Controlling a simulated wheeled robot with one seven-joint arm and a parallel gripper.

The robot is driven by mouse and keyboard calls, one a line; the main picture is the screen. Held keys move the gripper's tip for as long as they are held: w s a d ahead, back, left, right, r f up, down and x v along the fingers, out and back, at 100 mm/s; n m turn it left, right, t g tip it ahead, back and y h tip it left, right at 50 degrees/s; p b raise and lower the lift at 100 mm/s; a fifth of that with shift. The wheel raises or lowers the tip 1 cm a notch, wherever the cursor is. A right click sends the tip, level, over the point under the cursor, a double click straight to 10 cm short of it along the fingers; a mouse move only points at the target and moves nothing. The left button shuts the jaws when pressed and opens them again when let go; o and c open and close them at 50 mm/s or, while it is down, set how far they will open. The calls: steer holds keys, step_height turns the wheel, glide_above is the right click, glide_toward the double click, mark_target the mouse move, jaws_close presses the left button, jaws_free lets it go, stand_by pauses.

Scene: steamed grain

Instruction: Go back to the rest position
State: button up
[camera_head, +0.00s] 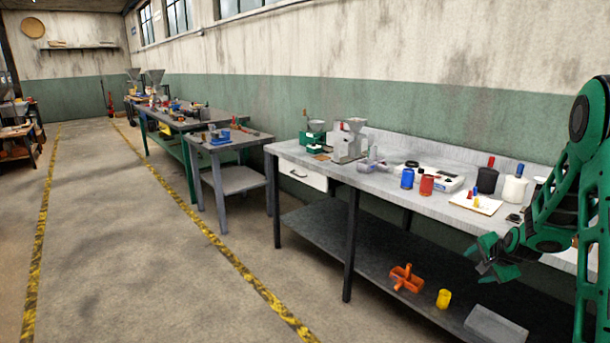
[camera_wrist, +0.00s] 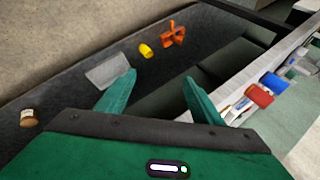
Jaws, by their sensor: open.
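My gripper (camera_head: 493,258) is at the right of the head view, on my green arm, in front of the workbench (camera_head: 458,204). In the wrist view my gripper (camera_wrist: 160,90) shows two green fingers spread apart with nothing between them. The fingers appear over the bench's dark lower shelf (camera_wrist: 70,72) in that view and do not visibly touch anything.
The benchtop holds a blue can (camera_head: 407,178), a red can (camera_head: 426,185), dark and white bottles and a grinder (camera_head: 350,142). The lower shelf holds an orange part (camera_head: 406,278), a yellow cup (camera_head: 444,298) and a grey block (camera_head: 495,328). The floor at left (camera_head: 130,240) is clear.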

steer(key=s+a+r+n+g, duration=0.25)
steer(key=s+r, duration=0.35)
steer(key=s, duration=0.5)
steer(key=s+a+r+n+g, duration=0.25)
steer(key=s+r, duration=0.25)
steer(key=s, duration=0.5)
steer(key=s+a+r+n+g, duration=0.1)
steer(key=s+a, duration=0.3)
steer(key=s, duration=0.8)
steer(key=s+a+r+n+g+y, duration=0.1)
steer(key=s+a+r+n, duration=0.1)
steer(key=s, duration=1)
steer(key=shift+a+r+n+g+y, duration=0.3)
steer(key=shift+a+r+g, duration=0.15)
steer(key=shift+a, duration=0.5)
